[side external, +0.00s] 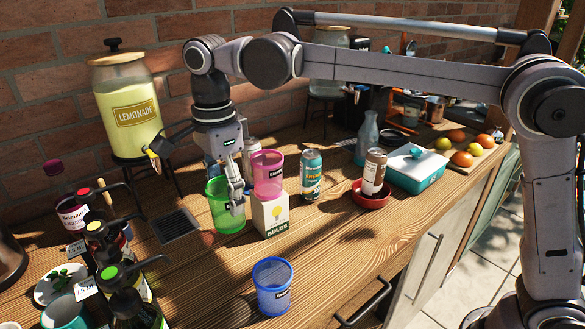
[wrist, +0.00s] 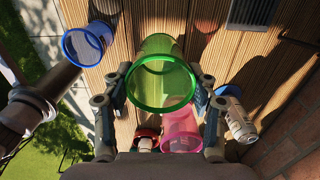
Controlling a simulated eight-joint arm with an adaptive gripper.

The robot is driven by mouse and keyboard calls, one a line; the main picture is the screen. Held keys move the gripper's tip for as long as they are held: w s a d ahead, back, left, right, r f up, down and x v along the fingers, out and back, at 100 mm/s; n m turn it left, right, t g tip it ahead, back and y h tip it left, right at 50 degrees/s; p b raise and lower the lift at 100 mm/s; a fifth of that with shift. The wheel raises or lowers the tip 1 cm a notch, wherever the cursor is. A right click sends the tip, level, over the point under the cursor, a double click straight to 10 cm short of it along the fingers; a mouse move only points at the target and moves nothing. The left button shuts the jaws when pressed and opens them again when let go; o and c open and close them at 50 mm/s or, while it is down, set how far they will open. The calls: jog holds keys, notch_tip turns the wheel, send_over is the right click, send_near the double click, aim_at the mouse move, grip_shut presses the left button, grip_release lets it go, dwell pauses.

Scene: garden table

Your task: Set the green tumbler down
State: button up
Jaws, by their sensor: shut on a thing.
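The green tumbler (side external: 219,208) is between the fingers of my gripper (side external: 236,200), upright with its open rim up. In the wrist view the green tumbler (wrist: 158,50) sits between both fingers, its rim facing the camera. Its base is at or just above the wooden table (side external: 330,235); I cannot tell whether it touches. A pink tumbler (side external: 267,165) stands on a bulbs box (side external: 271,216), just right of my gripper. A blue tumbler (side external: 272,290) stands on the table nearer the front edge; it also shows in the wrist view (wrist: 84,45).
A drip tray (side external: 174,226) lies left of the green tumbler, below the lemonade dispenser (side external: 130,110). Pump bottles (side external: 118,280) crowd the left front. A teal can (side external: 311,175) and a red bowl (side external: 371,197) stand to the right. The table between the box and blue tumbler is clear.

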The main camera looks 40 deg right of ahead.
jog(key=w, duration=0.7)
jog(key=shift+w+d+f, duration=0.1)
jog(key=shift+f, duration=2.45)
jog(key=shift+w+d+f, duration=0.1)
jog(key=shift+f, duration=2.4)
jog(key=shift+f, duration=0.1)
jog(key=o, duration=1.1)
jog(key=shift+o, duration=0.2)
